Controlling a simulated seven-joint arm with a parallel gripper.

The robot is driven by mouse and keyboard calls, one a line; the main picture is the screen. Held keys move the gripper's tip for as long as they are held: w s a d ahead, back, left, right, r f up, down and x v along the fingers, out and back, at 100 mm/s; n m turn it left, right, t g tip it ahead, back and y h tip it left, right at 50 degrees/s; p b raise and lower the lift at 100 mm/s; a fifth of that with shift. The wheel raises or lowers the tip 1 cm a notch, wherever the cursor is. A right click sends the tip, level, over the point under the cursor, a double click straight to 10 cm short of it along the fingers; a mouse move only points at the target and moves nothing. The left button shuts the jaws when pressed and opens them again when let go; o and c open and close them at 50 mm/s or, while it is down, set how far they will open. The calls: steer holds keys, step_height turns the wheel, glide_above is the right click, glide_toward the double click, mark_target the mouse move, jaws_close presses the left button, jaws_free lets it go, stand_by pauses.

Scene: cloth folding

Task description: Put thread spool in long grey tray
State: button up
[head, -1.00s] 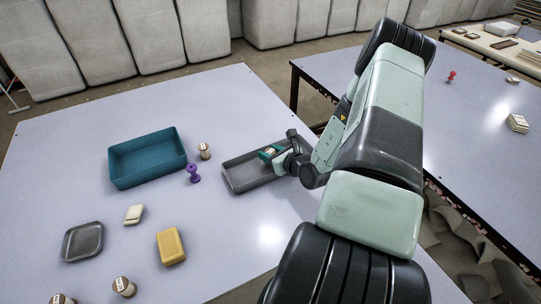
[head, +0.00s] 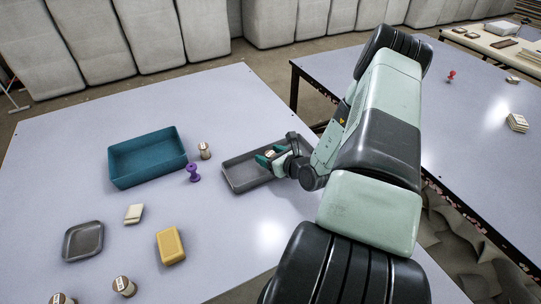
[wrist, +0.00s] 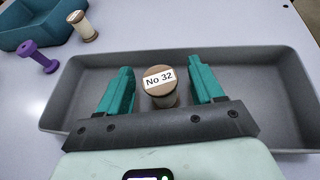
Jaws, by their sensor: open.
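The long grey tray (head: 243,179) lies near the table's right edge, and its whole length spans the wrist view (wrist: 258,58). A thread spool (wrist: 160,84) labelled "No 32" stands upright, or nearly so, inside the tray; its lower part is partly hidden by my gripper's front edge. My gripper (wrist: 162,84) is over the tray with its teal fingers spread, one on each side of the spool. Gaps show between the spool and both fingers. In the head view my gripper (head: 271,157) partly covers the tray's right end.
A teal bin (head: 148,170) sits left of the tray. Between them stand another spool (head: 204,151) and a purple spool-shaped piece (head: 193,173). A small grey tray (head: 83,241), yellow block (head: 170,245), pale block (head: 133,214) and two more spools (head: 124,286) lie toward the front left.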

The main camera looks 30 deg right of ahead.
steer(key=v, duration=1.2)
steer(key=shift+r, duration=0.2)
